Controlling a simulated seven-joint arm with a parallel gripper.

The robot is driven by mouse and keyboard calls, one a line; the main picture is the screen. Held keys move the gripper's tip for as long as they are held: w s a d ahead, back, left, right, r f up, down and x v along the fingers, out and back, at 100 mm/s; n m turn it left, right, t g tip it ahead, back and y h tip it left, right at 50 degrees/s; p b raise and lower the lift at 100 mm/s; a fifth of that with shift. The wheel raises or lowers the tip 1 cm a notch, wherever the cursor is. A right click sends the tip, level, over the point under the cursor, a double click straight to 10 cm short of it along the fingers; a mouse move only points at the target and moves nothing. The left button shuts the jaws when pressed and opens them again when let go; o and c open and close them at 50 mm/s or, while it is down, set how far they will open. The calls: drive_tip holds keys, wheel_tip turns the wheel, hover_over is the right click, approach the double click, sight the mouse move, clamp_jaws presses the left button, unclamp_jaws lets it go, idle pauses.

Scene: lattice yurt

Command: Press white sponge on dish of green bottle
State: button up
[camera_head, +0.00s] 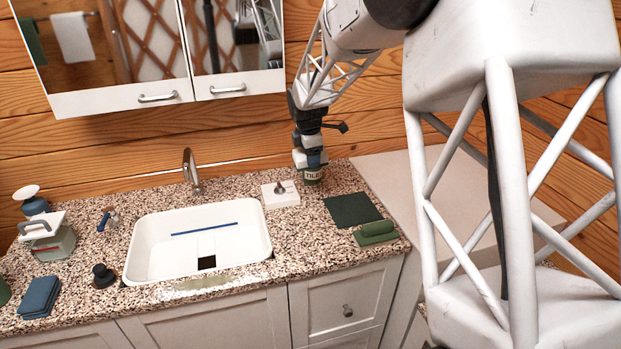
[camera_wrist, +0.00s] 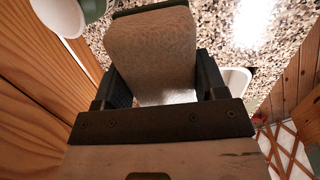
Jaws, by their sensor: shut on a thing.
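My gripper (camera_head: 309,150) is low over the back of the counter, right of the sink. In the wrist view it is shut on a pale, porous block that looks like the white sponge (camera_wrist: 152,45), with a dark green edge at its far end. Whether the sponge touches anything below is hidden.
The white sink (camera_head: 152,262) lies left of my gripper, with a tap (camera_head: 190,168) behind it. A white block with a grey knob (camera_head: 281,192) stands between them. A dark green mat (camera_head: 351,209) and a green handled pad (camera_head: 376,234) lie to the right. The wooden wall is close behind.

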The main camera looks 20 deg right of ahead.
drive_tip(key=w+d+r, duration=0.2)
drive_tip(key=w, duration=0.5)
drive_tip(key=w+d+r+t, duration=0.1)
drive_tip(key=w+d+r, duration=0.1)
drive_tip(key=w, duration=0.5)
drive_tip(key=shift+w+d+r+h, duration=0.2)
drive_tip(key=shift+d+r+h, duration=0.1)
drive_tip(key=shift+d+r, duration=0.1)
drive_tip(key=shift+f, duration=0.25)
drive_tip(key=shift+f, duration=2.75)
